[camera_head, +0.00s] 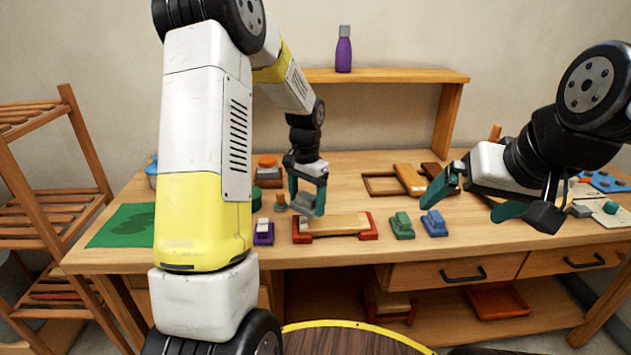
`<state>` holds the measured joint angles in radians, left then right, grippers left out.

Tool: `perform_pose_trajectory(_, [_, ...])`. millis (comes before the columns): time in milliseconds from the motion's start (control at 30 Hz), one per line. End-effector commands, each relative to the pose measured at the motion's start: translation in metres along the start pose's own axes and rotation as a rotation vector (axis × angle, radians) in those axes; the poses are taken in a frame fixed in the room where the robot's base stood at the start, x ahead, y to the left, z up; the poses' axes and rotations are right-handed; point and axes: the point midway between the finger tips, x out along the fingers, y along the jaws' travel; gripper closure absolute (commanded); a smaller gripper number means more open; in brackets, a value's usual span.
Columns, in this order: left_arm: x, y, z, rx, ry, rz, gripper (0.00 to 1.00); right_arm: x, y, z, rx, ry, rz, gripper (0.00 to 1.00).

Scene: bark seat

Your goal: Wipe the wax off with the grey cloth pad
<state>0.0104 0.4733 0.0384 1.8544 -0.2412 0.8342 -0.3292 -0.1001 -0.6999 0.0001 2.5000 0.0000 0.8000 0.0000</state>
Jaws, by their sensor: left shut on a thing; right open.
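My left gripper (307,197) is shut on a grey cloth pad (305,207). It holds the pad at the left part of a light wooden board (345,224); I cannot tell whether the pad touches the board. The board lies in a red cradle (368,234) near the table's front edge. I cannot make out wax on the board; the pad and gripper hide part of its left side. My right gripper (474,198) is open and empty above the right side of the table, apart from the board.
A purple block (263,238) stands left of the cradle; a green block (402,229) and a blue block (434,226) stand right of it. Wooden frames (410,179) lie behind. A purple bottle (344,52) stands on the shelf. My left arm hides part of the table's left side.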

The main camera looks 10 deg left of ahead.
Motion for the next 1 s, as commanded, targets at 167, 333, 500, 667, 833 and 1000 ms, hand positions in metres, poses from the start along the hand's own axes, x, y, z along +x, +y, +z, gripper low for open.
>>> perform_pose_trajectory(167, [-0.017, 0.004, 0.0, 0.0, 0.003, -0.001, 0.61, 0.0, 0.0, 0.0, 0.0, 0.0, 0.0, 0.0])
perform_pose_trajectory(333, [-0.032, 0.007, 0.0, -0.001, 0.003, -0.001, 0.61, 0.0, 0.0, 0.0, 0.0, 0.0, 0.0, 0.0])
perform_pose_trajectory(500, [-0.037, 0.009, 0.001, -0.001, 0.002, 0.0, 0.61, 0.0, 0.0, 0.0, 0.0, 0.0, 0.0, 0.0])
perform_pose_trajectory(667, [-0.037, 0.009, 0.001, -0.001, 0.002, 0.0, 0.61, 0.0, 0.0, 0.0, 0.0, 0.0, 0.0, 0.0])
perform_pose_trajectory(833, [-0.037, 0.009, 0.001, -0.001, 0.002, 0.0, 0.61, 0.0, 0.0, 0.0, 0.0, 0.0, 0.0, 0.0])
perform_pose_trajectory(1000, [-0.037, 0.009, 0.001, -0.001, 0.002, 0.0, 0.61, 0.0, 0.0, 0.0, 0.0, 0.0, 0.0, 0.0])
